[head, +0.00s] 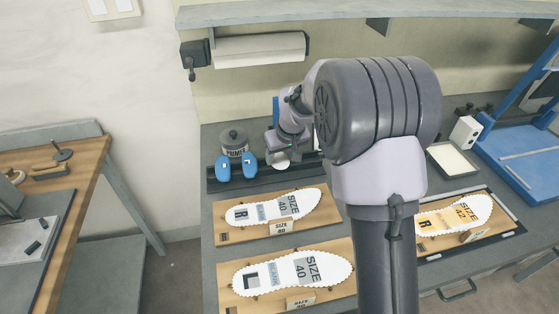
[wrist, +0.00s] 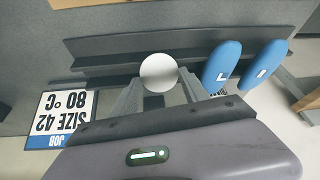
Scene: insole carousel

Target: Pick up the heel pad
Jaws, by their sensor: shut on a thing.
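The heel pad (wrist: 158,72) is a round white disc. In the wrist view my gripper (wrist: 160,91) is shut on it, with one finger on each side. In the head view the pad (head: 281,163) shows as a small white patch below my gripper (head: 279,156), over the dark rack at the back of the bench. Whether the pad still touches the rack I cannot tell. My arm hides the middle of the bench in the head view.
Two blue insoles (head: 236,167) stand right beside the gripper, near a grey primer pot (head: 233,143). Boards with white insole outlines (head: 290,272) lie in front; a size 42 board (head: 480,238) lies right. A job card (wrist: 62,120) reads size 42, 80 °C.

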